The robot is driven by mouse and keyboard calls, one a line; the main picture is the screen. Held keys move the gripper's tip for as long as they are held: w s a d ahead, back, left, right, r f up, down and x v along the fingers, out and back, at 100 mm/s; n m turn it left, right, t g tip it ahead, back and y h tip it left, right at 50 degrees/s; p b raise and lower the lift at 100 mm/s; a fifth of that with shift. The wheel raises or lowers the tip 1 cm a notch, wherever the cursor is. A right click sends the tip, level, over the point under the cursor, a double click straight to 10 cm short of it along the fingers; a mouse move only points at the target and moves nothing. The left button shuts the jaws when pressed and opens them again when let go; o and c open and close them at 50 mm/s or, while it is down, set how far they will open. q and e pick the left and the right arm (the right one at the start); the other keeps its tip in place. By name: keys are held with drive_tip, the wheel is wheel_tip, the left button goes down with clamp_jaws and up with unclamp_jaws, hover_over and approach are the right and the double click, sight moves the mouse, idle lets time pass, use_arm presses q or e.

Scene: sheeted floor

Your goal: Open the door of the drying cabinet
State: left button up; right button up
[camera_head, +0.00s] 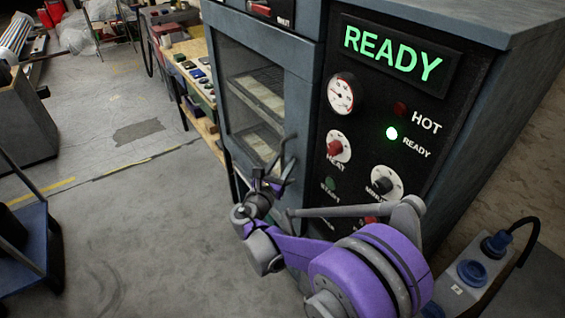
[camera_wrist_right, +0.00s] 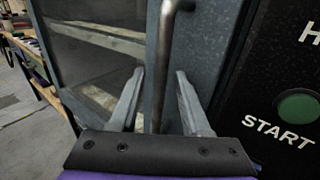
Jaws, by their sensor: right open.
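The drying cabinet (camera_head: 308,60) is grey-blue, with a glass-fronted door (camera_head: 218,84) on its left part; the door looks shut. The door's vertical grey bar handle (camera_head: 290,150) is near the door's right edge. My right gripper (camera_head: 275,174) is at the handle, its jaws small and partly hidden in the head view. In the wrist view, my right gripper (camera_wrist_right: 160,74) is open, with one finger on each side of the handle (camera_wrist_right: 164,45). The bar stands between the fingers with gaps visible. My left gripper is not in view.
A black control panel (camera_head: 390,115) right of the door shows a lit READY sign, a gauge, knobs and a START button (camera_wrist_right: 297,106). A wooden bench (camera_head: 196,75) stands left of the cabinet. A blue cart (camera_head: 32,235) is at the left. The floor between is clear.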

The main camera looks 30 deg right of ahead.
clamp_jaws()
idle(1.4)
